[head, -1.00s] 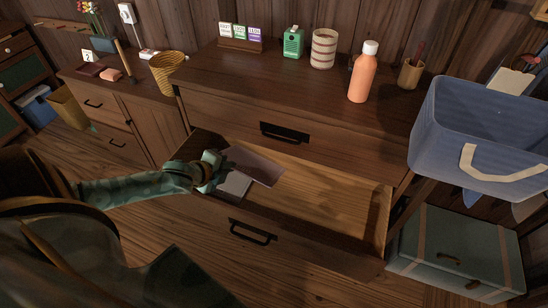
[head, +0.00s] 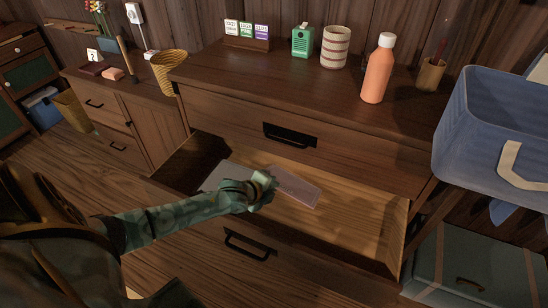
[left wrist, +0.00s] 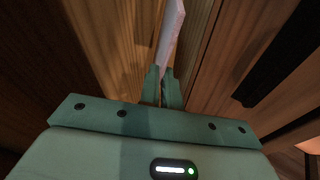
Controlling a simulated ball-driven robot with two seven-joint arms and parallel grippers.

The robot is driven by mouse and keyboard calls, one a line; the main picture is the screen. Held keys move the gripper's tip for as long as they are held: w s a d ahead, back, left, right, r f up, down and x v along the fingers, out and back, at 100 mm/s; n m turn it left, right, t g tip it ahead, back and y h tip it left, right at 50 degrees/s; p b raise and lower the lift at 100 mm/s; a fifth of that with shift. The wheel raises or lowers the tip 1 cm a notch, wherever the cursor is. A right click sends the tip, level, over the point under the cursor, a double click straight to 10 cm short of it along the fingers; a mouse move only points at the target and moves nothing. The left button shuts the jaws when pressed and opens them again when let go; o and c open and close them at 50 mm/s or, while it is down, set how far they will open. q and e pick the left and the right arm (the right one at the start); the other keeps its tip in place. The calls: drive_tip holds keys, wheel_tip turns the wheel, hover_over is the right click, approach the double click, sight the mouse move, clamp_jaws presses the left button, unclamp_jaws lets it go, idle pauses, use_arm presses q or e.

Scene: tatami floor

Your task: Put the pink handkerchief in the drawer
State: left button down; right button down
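The pink handkerchief (head: 297,188) is a flat, pale pink folded rectangle; its edge also shows in the left wrist view (left wrist: 171,40). My left gripper (head: 265,187) is shut on its near-left end, with both fingertips (left wrist: 163,86) pinching it. The gripper holds it above the open drawer (head: 352,222), over its middle. A flat pale grey item (head: 217,174) lies inside the drawer at the left, partly hidden behind the gripper. The drawer's right half is bare wood. My right gripper is not in view.
The cabinet top above the drawer bears an orange bottle (head: 377,72), a striped cup (head: 335,48), a green box (head: 302,41) and a pencil cup (head: 430,75). A blue basket (head: 480,130) stands at the right. A closed drawer with a black handle (head: 290,135) is above.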

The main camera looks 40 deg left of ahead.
use_arm(q)
drive_tip(key=shift+f, duration=0.85)
drive_tip(key=c, duration=1.6)
unclamp_jaws()
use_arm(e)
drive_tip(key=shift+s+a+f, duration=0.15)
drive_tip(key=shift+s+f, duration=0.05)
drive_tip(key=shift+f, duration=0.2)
use_arm(q)
drive_tip(key=shift+r, duration=0.1)
